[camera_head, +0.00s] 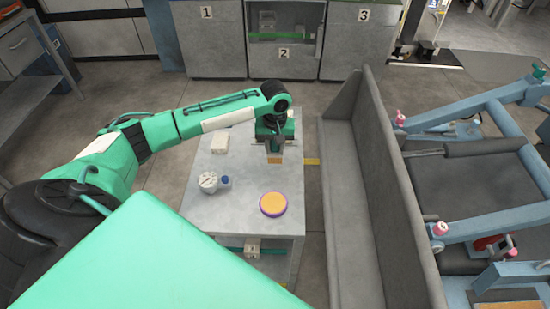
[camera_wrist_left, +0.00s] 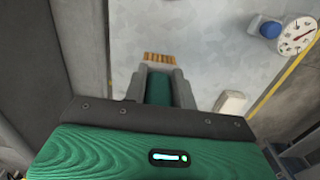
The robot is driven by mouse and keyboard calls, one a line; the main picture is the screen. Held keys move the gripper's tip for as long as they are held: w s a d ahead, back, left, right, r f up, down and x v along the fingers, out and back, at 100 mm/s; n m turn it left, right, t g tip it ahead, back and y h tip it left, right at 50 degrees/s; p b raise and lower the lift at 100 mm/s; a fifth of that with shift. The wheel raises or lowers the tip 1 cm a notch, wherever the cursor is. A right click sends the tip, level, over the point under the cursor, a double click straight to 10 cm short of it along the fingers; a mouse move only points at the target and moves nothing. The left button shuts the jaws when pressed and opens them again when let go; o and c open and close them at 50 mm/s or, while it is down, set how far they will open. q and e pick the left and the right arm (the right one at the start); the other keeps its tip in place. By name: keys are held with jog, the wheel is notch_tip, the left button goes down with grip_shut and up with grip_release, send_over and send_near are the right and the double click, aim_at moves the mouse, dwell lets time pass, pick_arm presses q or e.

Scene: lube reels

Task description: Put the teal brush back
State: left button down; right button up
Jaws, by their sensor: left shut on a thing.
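My left gripper (camera_head: 273,147) reaches over the far right part of the grey worktable (camera_head: 215,205) and points down. It is shut on the teal brush, whose tan bristles (camera_head: 274,160) show below the fingers. In the left wrist view the brush's teal body (camera_wrist_left: 158,88) sits between the two grey fingers, with the bristle end (camera_wrist_left: 160,58) sticking out beyond them. I cannot tell whether the bristles touch the tabletop. My right gripper is not in view.
A white round gauge (camera_head: 208,181) and a small blue-capped item (camera_head: 225,182) stand at the table's left. A yellow disc with a purple rim (camera_head: 273,204) lies near its front right. A pale block (camera_head: 220,143) lies at the back. A grey wall (camera_head: 385,180) borders the right.

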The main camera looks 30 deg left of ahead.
aim_at(275, 157)
pick_arm(q)
notch_tip(275, 157, down, 2)
jog(key=shift+f, duration=0.15)
notch_tip(275, 157, down, 4)
jog(key=shift+r+p, duration=0.1)
jog(key=shift+p, duration=0.3)
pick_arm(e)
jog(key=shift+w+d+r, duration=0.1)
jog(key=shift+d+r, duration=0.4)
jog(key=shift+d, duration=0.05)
pick_arm(q)
jog(key=c, duration=1.1)
grip_release()
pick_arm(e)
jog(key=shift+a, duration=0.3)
